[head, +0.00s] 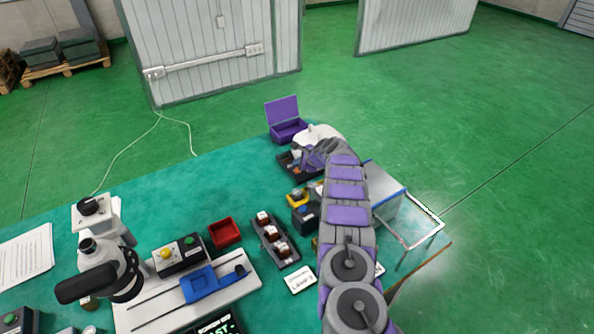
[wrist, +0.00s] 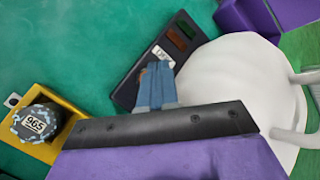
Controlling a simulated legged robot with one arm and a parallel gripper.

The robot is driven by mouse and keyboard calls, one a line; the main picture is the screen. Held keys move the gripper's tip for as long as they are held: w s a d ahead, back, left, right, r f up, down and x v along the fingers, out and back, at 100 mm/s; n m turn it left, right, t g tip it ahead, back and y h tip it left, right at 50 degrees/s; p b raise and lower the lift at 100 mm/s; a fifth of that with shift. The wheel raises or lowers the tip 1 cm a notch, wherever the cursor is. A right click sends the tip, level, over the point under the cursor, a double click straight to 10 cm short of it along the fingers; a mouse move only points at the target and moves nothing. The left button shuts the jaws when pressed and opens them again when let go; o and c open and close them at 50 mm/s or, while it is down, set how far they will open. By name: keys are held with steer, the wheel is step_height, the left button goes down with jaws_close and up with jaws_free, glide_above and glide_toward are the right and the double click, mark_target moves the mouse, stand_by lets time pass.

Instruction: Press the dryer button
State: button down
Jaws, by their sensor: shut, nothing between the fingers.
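My gripper (wrist: 157,72) is shut and empty. In the wrist view its fingers reach over the near end of a dark panel (wrist: 125,95), covering part of it. The panel bears a red-brown block, a green block (wrist: 187,29) and a small white label. In the head view the gripper (head: 312,158) is at the far end of the table, beside the same dark panel (head: 284,160). I cannot tell whether the fingertips touch it. A white rounded object (wrist: 240,75) stands right beside the fingers. No part is clearly readable as the dryer button; it may be hidden.
An open purple box (head: 285,131) stands behind the panel. A yellow holder (wrist: 64,106) with a round gauge (wrist: 37,123) lies left. A clear-walled case (head: 405,222) is right of my arm. A rack of small jars (head: 271,238) and a red tray (head: 224,234) stand nearer.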

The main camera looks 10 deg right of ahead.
steer(key=shift+f, duration=0.1)
steer(key=shift+f, duration=0.25)
stand_by(0.3)
steer(key=shift+s+f+b, duration=0.1)
steer(key=shift+f+b, duration=0.2)
stand_by(0.6)
steer(key=shift+s+f, duration=0.35)
steer(key=shift+f, duration=0.3)
stand_by(0.5)
steer(key=shift+r, duration=0.15)
steer(key=shift+w+r+p, duration=0.15)
steer(key=shift+r+p, duration=0.15)
steer(key=shift+r, duration=0.15)
steer(key=shift+w+a+r, duration=0.1)
steer(key=shift+w+r, duration=0.25)
steer(key=shift+w, duration=0.05)
